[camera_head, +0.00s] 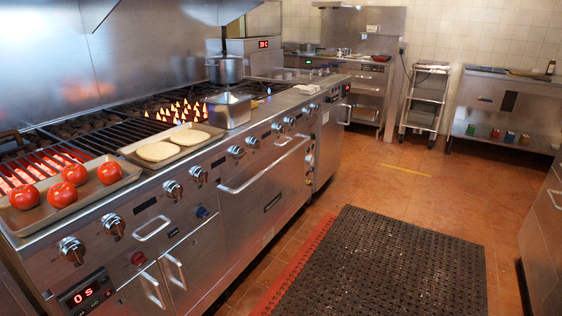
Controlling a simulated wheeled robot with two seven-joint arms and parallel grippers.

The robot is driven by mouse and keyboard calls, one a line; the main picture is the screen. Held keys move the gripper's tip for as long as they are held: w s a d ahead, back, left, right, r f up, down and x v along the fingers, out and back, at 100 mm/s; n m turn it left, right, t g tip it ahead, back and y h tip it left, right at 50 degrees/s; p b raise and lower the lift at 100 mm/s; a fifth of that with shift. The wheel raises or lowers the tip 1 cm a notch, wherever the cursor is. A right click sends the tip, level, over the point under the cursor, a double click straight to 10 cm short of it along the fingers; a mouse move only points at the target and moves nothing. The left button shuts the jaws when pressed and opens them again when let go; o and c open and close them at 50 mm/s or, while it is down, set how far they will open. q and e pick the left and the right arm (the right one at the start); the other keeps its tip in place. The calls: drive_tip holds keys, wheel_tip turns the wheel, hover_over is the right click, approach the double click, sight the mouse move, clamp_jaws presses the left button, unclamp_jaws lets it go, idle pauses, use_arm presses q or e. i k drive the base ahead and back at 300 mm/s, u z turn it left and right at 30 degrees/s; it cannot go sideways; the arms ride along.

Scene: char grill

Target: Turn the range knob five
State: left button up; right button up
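The steel range (235,205) runs along the left side. Its front panel carries a row of round silver knobs, mostly in pairs. The nearest pair shows a left knob (71,249) and a right knob (113,226). Farther along are a knob (173,189), another knob (199,174), and a pair whose left knob is at mid-panel (236,152). Smaller knobs (277,128) continue toward the far end. No numbers are readable on the knobs, so I cannot tell which one is range knob five. Neither of my grippers is in view.
A tray (112,201) with several tomatoes and a tray (196,144) with flatbreads sit on the range. Flames (183,110) rise behind, near a pot (225,70) and a metal container (229,110). Door handles (152,229) stick out below the knobs. A black floor mat (385,265) lies right.

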sight(238, 152)
drive_tip(key=z, duration=0.8)
drive_tip(key=k, duration=1.1)
drive_tip(key=z, duration=0.35)
drive_tip(key=i, duration=2.05)
drive_tip(key=u, duration=1.9)
drive_tip(key=i, duration=0.95)
drive_tip(key=u, duration=1.1)
